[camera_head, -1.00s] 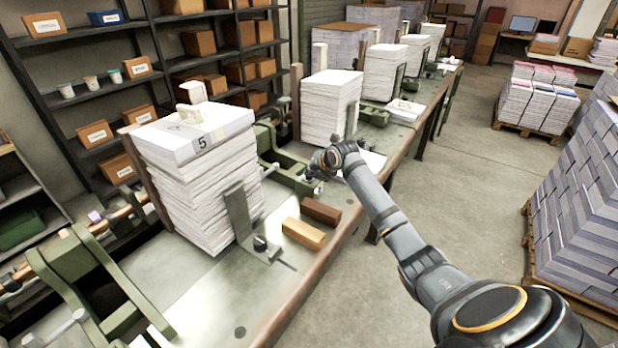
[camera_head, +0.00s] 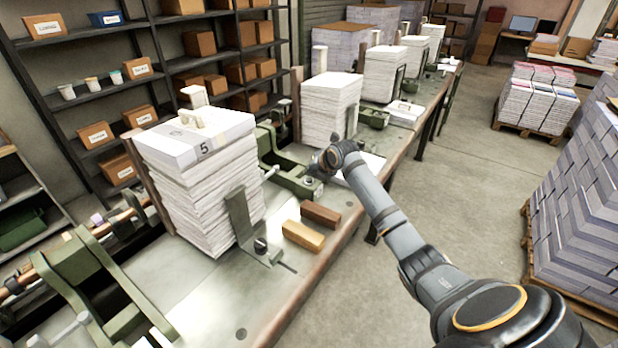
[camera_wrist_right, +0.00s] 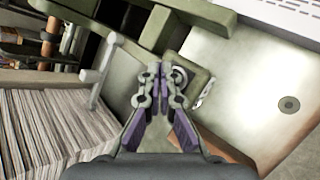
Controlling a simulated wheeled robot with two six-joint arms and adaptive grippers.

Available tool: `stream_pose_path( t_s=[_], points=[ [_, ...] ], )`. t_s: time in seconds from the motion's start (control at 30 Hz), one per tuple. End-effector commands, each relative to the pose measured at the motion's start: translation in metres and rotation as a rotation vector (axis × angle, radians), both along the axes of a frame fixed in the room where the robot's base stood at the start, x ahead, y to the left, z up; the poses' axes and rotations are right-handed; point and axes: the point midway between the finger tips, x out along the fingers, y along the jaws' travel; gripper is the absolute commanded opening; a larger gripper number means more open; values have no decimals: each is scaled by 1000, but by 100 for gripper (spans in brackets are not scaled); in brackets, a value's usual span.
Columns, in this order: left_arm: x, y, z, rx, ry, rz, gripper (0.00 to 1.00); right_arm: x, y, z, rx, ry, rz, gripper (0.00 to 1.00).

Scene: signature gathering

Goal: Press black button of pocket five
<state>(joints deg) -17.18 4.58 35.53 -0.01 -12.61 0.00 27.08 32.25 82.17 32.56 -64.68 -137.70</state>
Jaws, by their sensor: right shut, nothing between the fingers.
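The pocket with the number 5 holds a tall paper stack (camera_head: 200,170), whose top sheet bears the "5". A metal bracket (camera_head: 240,220) with a small black knob (camera_head: 260,244) stands at the stack's front; I cannot tell whether this knob is the black button. My right gripper (camera_head: 312,180) is beyond and to the right of that stack, close to the green metal mechanism (camera_head: 290,172). In the right wrist view its fingers (camera_wrist_right: 167,74) are together and empty, over a green part with a round ringed fitting (camera_wrist_right: 181,77) beside the tips. My left gripper is out of view.
A brown block (camera_head: 320,214) and a tan block (camera_head: 303,235) lie on the bench near its edge. Another paper stack (camera_head: 330,110) stands farther along. In the right wrist view a grey crank lever (camera_wrist_right: 98,72) stands left of the fingers, above a paper stack (camera_wrist_right: 40,130).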

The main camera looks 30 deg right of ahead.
Motion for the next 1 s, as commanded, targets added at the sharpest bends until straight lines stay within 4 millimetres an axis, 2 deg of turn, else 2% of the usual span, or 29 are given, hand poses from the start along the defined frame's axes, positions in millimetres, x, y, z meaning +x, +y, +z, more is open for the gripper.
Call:
stream_pose_path(
  t_s=[0.27,0.8,1.0],
  points=[
    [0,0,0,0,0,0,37,0,0,1,-1,-1,-1,0],
    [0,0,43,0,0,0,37,0,0,51,-1,-2,-1,0],
    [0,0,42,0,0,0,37,0,0,50,0,-1,0,0]
  ],
)
